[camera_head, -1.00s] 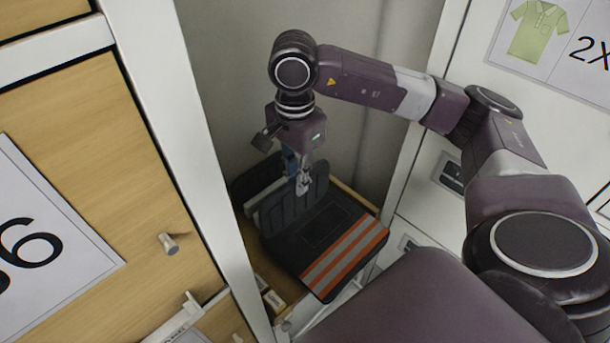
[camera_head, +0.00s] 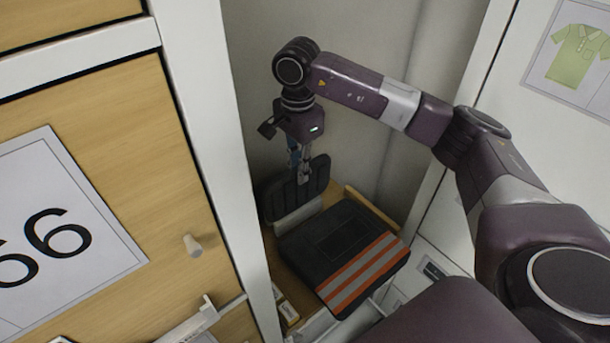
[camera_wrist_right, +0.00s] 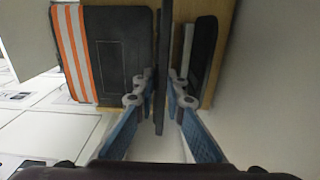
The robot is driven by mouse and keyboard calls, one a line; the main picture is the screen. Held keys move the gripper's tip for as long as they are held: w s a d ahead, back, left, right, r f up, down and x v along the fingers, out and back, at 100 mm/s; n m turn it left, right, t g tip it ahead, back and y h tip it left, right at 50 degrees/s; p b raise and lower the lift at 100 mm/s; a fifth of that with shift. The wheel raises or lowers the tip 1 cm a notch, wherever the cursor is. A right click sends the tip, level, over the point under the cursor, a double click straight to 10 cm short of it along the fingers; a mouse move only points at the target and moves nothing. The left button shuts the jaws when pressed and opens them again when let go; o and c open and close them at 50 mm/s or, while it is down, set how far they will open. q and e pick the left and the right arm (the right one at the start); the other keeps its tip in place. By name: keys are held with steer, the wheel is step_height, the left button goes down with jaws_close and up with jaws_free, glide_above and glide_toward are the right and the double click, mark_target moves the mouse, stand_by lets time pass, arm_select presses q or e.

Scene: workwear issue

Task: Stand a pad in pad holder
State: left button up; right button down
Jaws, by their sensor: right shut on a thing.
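My right gripper (camera_head: 304,178) is shut on a dark ribbed pad (camera_head: 318,177), which it holds upright. In the right wrist view the held pad (camera_wrist_right: 163,50) shows nearly edge-on between the fingertips (camera_wrist_right: 160,88). A light strip (camera_head: 298,217), which looks like part of the pad holder, lies just below the held pad; it also shows in the right wrist view (camera_wrist_right: 187,48). Another dark pad (camera_head: 272,203) stands at the left of the strip, partly hidden. I cannot tell whether the held pad touches the holder. My left gripper is not in view.
A dark folded garment (camera_head: 342,238) with orange and grey stripes lies right beside the holder on a wooden shelf (camera_head: 362,204). A white post (camera_head: 213,150) and a wooden door with a knob (camera_head: 193,245) close in the left. A grey wall (camera_head: 345,40) stands behind.

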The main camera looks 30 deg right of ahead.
steer(key=w+f+b, duration=0.4)
steer(key=f+b, duration=0.2)
steer(key=f, duration=0.3)
steer(key=shift+w+d, duration=0.15)
steer(key=shift+d, duration=0.1)
stand_by(0.4)
steer(key=c, duration=1.9)
jaws_free()
step_height(320, 180, up, 12)
steer(key=shift+f, duration=0.1)
